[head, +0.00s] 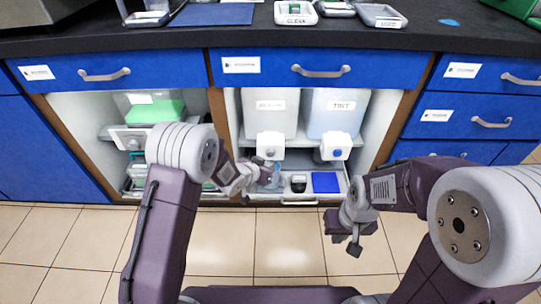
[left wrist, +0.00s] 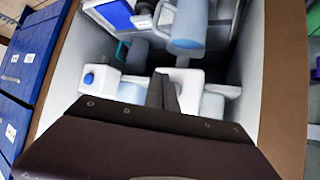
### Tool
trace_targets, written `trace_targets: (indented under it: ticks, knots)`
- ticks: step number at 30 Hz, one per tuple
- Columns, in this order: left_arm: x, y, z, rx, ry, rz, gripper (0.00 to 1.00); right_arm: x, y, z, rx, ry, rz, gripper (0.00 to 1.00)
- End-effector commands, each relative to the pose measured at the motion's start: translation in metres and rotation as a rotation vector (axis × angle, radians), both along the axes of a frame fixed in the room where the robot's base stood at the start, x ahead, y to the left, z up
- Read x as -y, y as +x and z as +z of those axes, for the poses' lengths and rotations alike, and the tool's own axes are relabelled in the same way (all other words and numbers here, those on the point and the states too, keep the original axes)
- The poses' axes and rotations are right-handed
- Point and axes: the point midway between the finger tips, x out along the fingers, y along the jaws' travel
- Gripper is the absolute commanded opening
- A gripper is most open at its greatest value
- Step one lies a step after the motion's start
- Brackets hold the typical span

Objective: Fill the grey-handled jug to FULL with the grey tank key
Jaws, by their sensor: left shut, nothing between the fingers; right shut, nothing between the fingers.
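The grey tank's tap block (head: 270,145) with its grey key is on the left of the open middle cabinet, below a translucent tank (head: 270,108). In the left wrist view a white tap block (left wrist: 190,80) is just beyond my left fingertips (left wrist: 163,88); contact cannot be told. A pale blue jug (left wrist: 187,32) with a grey handle (left wrist: 163,14) stands past it; its fill level cannot be read. My left gripper (head: 268,178) is shut and empty low in front of the tank.
The second tank (head: 337,112) has a tap block with a blue key (head: 335,146). A pull-out tray (head: 300,202) below holds a dark round item (head: 298,183) and a blue mat (head: 325,182). A teal-handled vessel (left wrist: 136,50) stands nearby. Wooden posts edge the opening.

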Motion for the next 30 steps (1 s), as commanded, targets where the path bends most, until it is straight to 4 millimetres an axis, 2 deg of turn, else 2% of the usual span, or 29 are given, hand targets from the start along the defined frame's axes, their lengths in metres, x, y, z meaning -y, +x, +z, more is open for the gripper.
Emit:
trace_targets:
  ticks: [9,25,26,28,29,30]
  knots:
    - [0.0,-0.028,0.0,0.001,-0.001,0.0,0.0,0.0,0.0,-0.004,0.0,0.0,0.0,0.0]
    - [-0.001,-0.03,0.003,0.001,0.0,0.003,0.0,0.0,0.0,-0.001,0.0,0.0,0.0,0.0]
    - [-0.004,-0.028,0.01,0.004,-0.001,0.009,0.0,0.0,0.0,0.004,0.0,0.0,0.0,0.0]
    - [-0.011,-0.019,0.04,0.037,-0.008,0.027,0.0,0.0,0.0,0.017,0.0,0.0,0.0,0.0]
    - [-0.015,-0.014,0.06,0.06,-0.014,0.037,0.0,0.0,0.0,0.025,0.0,0.0,0.0,0.0]
    - [-0.024,-0.008,0.093,0.094,-0.022,0.057,0.0,0.0,0.0,0.038,0.0,0.0,0.0,0.0]
